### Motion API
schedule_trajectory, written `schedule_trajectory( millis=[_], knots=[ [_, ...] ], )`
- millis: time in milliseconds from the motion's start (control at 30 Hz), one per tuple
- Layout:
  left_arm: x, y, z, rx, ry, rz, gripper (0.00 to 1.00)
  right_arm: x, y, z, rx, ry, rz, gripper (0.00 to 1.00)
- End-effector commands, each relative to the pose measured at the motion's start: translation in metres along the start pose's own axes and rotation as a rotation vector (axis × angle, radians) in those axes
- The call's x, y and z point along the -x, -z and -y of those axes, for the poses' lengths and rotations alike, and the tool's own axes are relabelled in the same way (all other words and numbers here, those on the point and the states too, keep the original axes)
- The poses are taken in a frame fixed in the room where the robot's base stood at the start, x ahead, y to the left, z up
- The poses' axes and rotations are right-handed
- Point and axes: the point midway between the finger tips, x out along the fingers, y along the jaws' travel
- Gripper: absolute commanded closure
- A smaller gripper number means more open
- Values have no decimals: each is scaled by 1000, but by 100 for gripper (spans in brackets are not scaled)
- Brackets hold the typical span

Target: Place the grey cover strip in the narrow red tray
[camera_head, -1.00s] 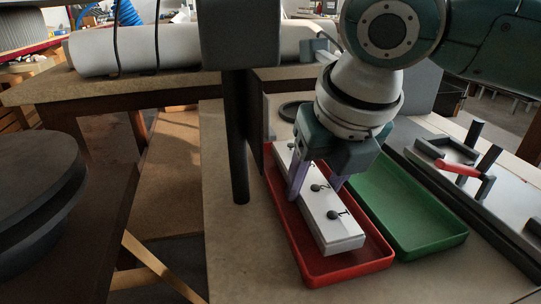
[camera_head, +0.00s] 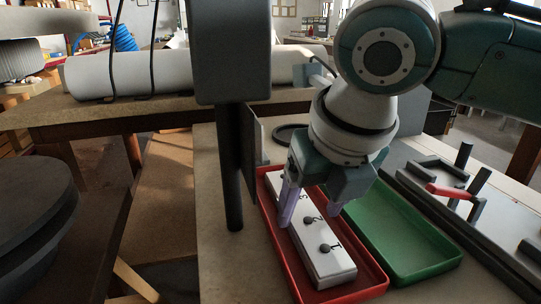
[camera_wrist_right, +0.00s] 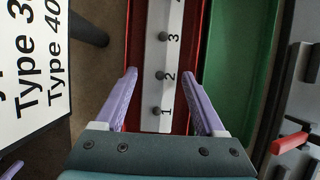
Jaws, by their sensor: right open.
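The grey cover strip (camera_head: 309,237), a long pale bar with dark round knobs and printed numbers, lies lengthwise in the narrow red tray (camera_head: 377,278). It also shows in the right wrist view (camera_wrist_right: 158,92), inside the red tray (camera_wrist_right: 192,70). My right gripper (camera_head: 309,216) is open above the strip, with one purple finger on each side of it. In the wrist view gaps show between both fingers (camera_wrist_right: 165,72) and the strip. Nothing is held. A purple piece at the wrist view's lower left edge looks like a finger of my left gripper (camera_wrist_right: 11,171); its opening is hidden.
An empty green tray (camera_head: 425,262) stands directly right of the red one. Further right is a grey fixture with a red handle (camera_head: 450,191). A dark post (camera_head: 230,170) rises left of the red tray. A white sign (camera_wrist_right: 30,65) shows in the wrist view.

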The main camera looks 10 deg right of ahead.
Motion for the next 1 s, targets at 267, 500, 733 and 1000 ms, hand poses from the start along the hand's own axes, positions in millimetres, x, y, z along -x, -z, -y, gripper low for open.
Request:
schedule_trajectory(
  millis=[267,500,733,1000],
  knots=[
    [24,8,0,3,-3,-1,49,69,-3,0,1,-2,5,28],
    [32,10,0,3,-3,-1,49,99,-1,0,0,0,2,28],
    [32,10,1,-1,0,0,49,103,-1,0,-1,0,2,28],
    [32,10,3,-6,5,-1,49,103,-1,0,-1,0,1,28]
  ],
)
